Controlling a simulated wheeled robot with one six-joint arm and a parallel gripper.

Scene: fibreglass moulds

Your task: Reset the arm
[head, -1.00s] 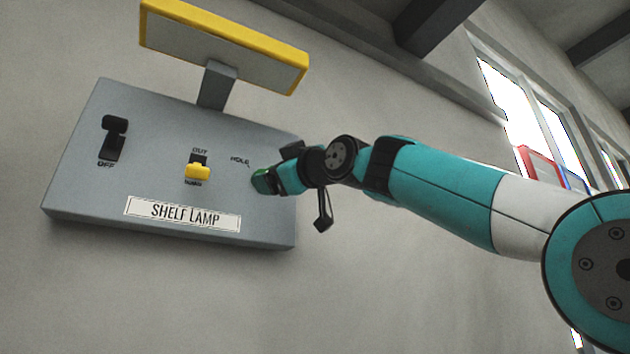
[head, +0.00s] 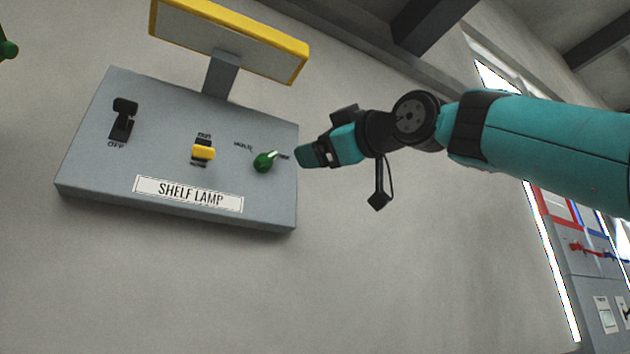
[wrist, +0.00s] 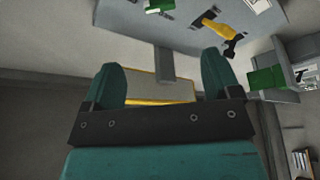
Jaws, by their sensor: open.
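My gripper (head: 308,154) is in the head view, just right of the grey shelf lamp panel (head: 90,180), apart from the green knob (head: 264,162). Its fingers also show in the wrist view (wrist: 165,85), spread apart with nothing between them. The green knob sits at the panel's right, its pale pointer tilted up and right. My arm reaches in from the right edge of the head view.
The panel also carries a black switch (head: 123,120) above "OFF" and a yellow switch (head: 203,152). A yellow-framed lamp board (head: 230,45) stands on a post above. Another grey panel (head: 590,265) is at the far right. The wall below my gripper is clear.

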